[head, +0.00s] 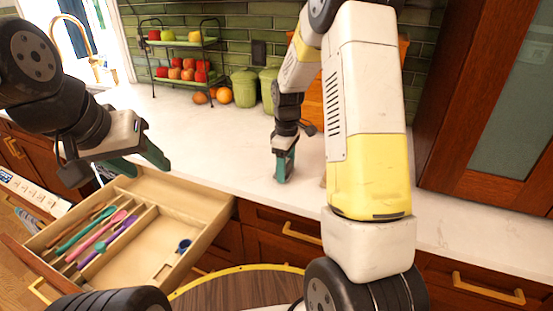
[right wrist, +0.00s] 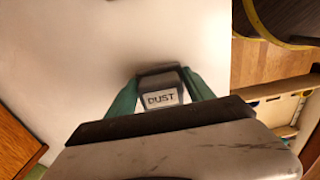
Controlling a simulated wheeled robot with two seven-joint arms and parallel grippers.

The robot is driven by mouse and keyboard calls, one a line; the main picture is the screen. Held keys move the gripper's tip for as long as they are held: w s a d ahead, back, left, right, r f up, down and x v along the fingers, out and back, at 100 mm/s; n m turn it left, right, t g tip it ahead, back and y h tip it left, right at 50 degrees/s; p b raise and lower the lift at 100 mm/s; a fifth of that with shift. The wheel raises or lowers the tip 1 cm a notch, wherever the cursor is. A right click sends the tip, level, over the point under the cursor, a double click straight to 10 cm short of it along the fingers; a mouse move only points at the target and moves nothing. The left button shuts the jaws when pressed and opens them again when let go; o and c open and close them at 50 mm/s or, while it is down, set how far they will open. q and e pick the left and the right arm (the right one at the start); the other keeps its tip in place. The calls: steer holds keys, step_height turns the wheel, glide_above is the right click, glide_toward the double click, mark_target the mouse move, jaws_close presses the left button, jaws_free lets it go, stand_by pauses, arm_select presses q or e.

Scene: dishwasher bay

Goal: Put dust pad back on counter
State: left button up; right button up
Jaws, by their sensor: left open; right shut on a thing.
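The dust pad (right wrist: 161,97) is a small dark block with a pale label reading DUST. It sits between the green fingers of my right gripper (right wrist: 162,95) in the right wrist view, and the fingers are shut on it. In the head view my right gripper (head: 285,166) points down, low over the white counter (head: 235,140). The pad is hidden there, and I cannot tell if it touches the counter. My left gripper (head: 138,160) is open and empty, above the back edge of the open drawer.
A two-tier fruit rack (head: 180,55), green canisters (head: 244,87) and an orange (head: 224,95) stand at the back. The upper cabinet (head: 490,100) bounds the right. The counter's middle is clear.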

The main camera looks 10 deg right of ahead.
steer(key=shift+f, duration=0.3)
steer(key=o, duration=1.3)
step_height(320, 180, up, 12)
steer(key=shift+f, duration=0.1)
steer(key=s+r+m+t+y, duration=0.1)
steer(key=s+r+m+t, duration=0.25)
steer(key=s+r, duration=0.6)
steer(key=s+a+m+t, duration=0.1)
steer(key=s+m, duration=0.1)
steer(key=s, duration=0.2)
steer(key=s+r+m, duration=0.1)
steer(key=s+m, duration=0.1)
steer(key=s, duration=0.3)
steer(key=s+a+m+t+y, duration=0.1)
steer(key=s+m, duration=0.2)
steer(key=s, duration=0.2)
steer(key=shift+s+a+r+t, duration=0.2)
steer(key=shift+s+a+t, duration=0.05)
steer(key=shift+a+t, duration=0.1)
